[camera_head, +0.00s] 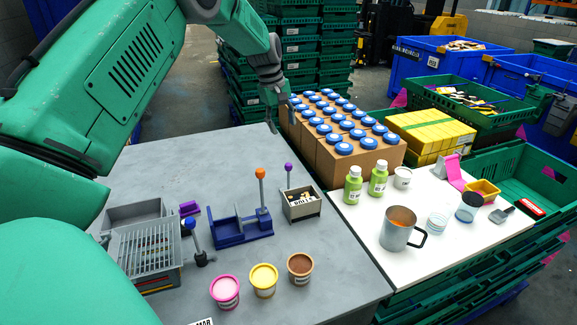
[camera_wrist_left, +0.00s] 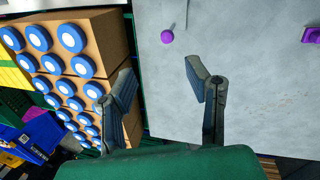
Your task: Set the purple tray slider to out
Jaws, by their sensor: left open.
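A purple ball knob (camera_head: 288,167) stands on a thin stem at the back of a small grey tray (camera_head: 302,212), which holds small pale and brown pieces. The knob also shows near the top of the left wrist view (camera_wrist_left: 167,37). A separate purple block (camera_head: 189,208) sits beside the grey slotted rack; a purple piece also shows at the wrist view's right edge (camera_wrist_left: 312,34). Which one is the slider, and its setting, I cannot tell. My right gripper is out of view.
Cartons with blue-lidded jars (camera_head: 343,148) stand close to my left gripper. A blue holder with an orange-knobbed lever (camera_head: 260,173), a blue-knobbed lever (camera_head: 190,224) and three tubs (camera_head: 263,280) share the grey table (camera_head: 335,270). Its back middle is clear.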

